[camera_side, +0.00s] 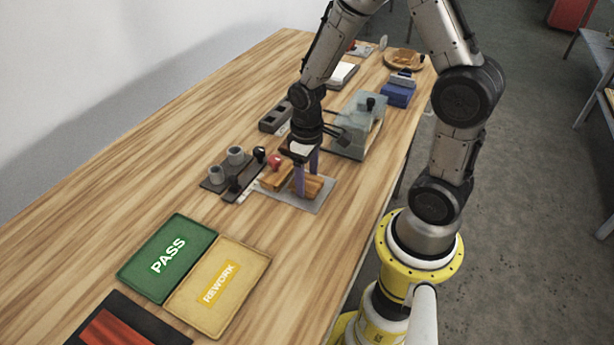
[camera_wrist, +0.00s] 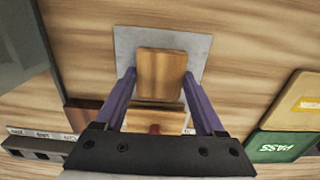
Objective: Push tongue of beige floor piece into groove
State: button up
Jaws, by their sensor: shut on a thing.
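The beige floor piece (camera_wrist: 161,76) lies on a grey metal plate (camera_wrist: 125,48), which also shows in the side view (camera_side: 316,206). My gripper (camera_wrist: 159,74) has its two purple fingers at either side of this piece and is shut on it. In the side view, my gripper (camera_side: 306,188) reaches down to the piece (camera_side: 314,185) at plate level. A second wooden piece (camera_wrist: 152,117) lies beside it, partly hidden by my gripper; it also shows in the side view (camera_side: 277,177). The tongue and groove are too small to make out, and I cannot tell whether the pieces touch.
A red knob (camera_side: 274,161) stands by the second piece. A dark fixture with grey cylinders (camera_side: 225,170) is to the left, a grey-green machine (camera_side: 358,125) behind right. Green PASS (camera_side: 168,258) and yellow REWORK (camera_side: 219,287) trays lie in front. Bare table lies between.

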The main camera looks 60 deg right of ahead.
jog(key=shift+w, duration=1.2)
jog(key=o, duration=1.3)
jog(key=shift+o, duration=0.2)
notch_tip(320, 180, up, 14)
jog(key=shift+a, duration=0.1)
